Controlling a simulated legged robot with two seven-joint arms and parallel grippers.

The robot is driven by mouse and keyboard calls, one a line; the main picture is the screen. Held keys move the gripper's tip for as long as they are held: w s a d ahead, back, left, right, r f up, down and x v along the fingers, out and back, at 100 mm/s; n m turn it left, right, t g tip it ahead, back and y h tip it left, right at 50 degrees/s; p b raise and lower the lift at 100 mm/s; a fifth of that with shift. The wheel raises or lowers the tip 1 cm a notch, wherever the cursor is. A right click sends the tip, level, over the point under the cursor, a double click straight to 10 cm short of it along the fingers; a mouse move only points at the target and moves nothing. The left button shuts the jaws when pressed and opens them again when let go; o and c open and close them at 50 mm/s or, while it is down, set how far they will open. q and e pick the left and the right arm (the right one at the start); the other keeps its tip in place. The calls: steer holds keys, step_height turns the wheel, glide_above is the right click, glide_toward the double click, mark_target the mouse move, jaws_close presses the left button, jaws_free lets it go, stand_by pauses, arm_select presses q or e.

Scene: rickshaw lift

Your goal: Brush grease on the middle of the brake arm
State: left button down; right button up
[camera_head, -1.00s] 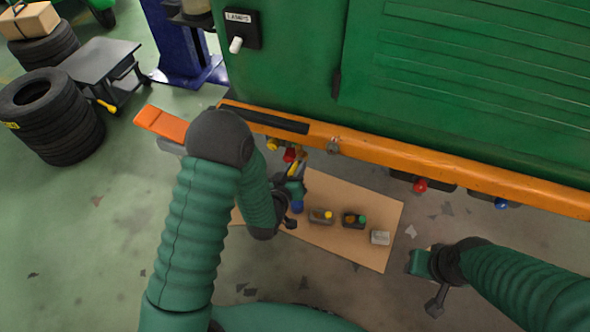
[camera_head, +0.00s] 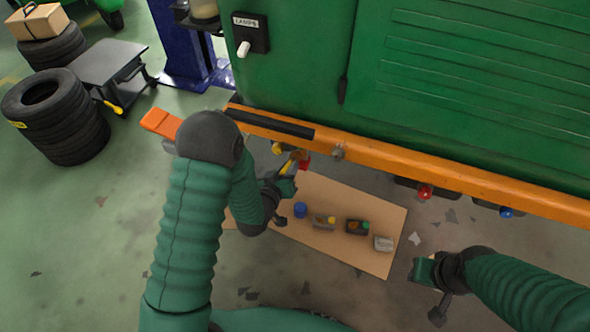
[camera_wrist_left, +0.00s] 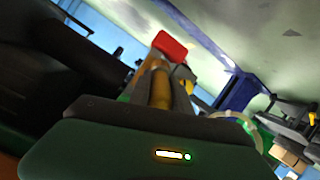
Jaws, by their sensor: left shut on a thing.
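My left gripper (camera_head: 284,186) is shut on a thin yellowish tool, which I take for the brush (camera_head: 286,167). It holds the tool under the orange bar of the green vehicle (camera_head: 400,168). The tool's brownish end lies close to a red part (camera_head: 304,164); I cannot tell if they touch. In the left wrist view, a brown-yellow shaft (camera_wrist_left: 158,86) rises from the gripper, and a red block (camera_wrist_left: 170,46) shows at its far end. I cannot make out the brake arm clearly. My right gripper (camera_head: 425,271) is low at the right; its jaws are unclear.
A cardboard mat (camera_head: 345,257) on the floor bears a blue can (camera_head: 300,210), two small tins (camera_head: 324,222) (camera_head: 357,227) and a grey block (camera_head: 383,244). Red (camera_head: 425,192) and blue (camera_head: 506,212) knobs hang under the bar. Tyres (camera_head: 60,120) stand at the left.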

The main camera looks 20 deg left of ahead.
arm_select(q)
steer(key=d, duration=0.4)
stand_by(0.3)
steer(key=shift+s+a, duration=0.1)
steer(key=shift+s, duration=2.85)
steer(key=shift+s+b, duration=0.35)
steer(key=shift+s, duration=1.15)
